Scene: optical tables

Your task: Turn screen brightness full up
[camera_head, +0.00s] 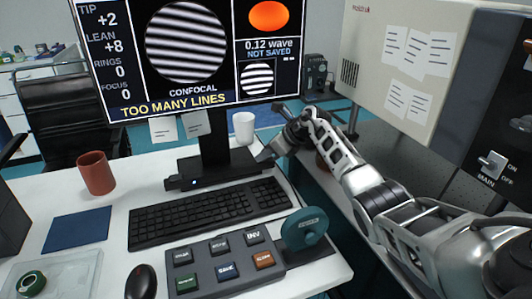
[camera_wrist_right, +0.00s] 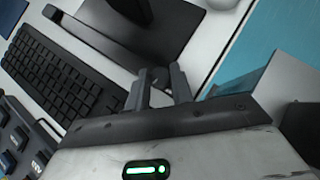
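The monitor (camera_head: 180,50) shows striped patterns and the words "TOO MANY LINES"; its picture is bright. Its dark stand (camera_head: 216,150) rises from a black base. A long dark bar (camera_head: 225,176) with a small blue light lies along the front of the base, and it crosses the right wrist view (camera_wrist_right: 95,42). My right gripper (camera_head: 268,154) is low, by the right end of the bar. My left gripper is out of view.
A black keyboard (camera_head: 208,212), a button panel (camera_head: 225,262) and a teal knob (camera_head: 304,230) lie in front of the bar. A white cup (camera_head: 243,128) stands behind my right gripper, and a red-brown mug (camera_head: 96,173) stands left. A cabinet (camera_head: 400,60) is at right.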

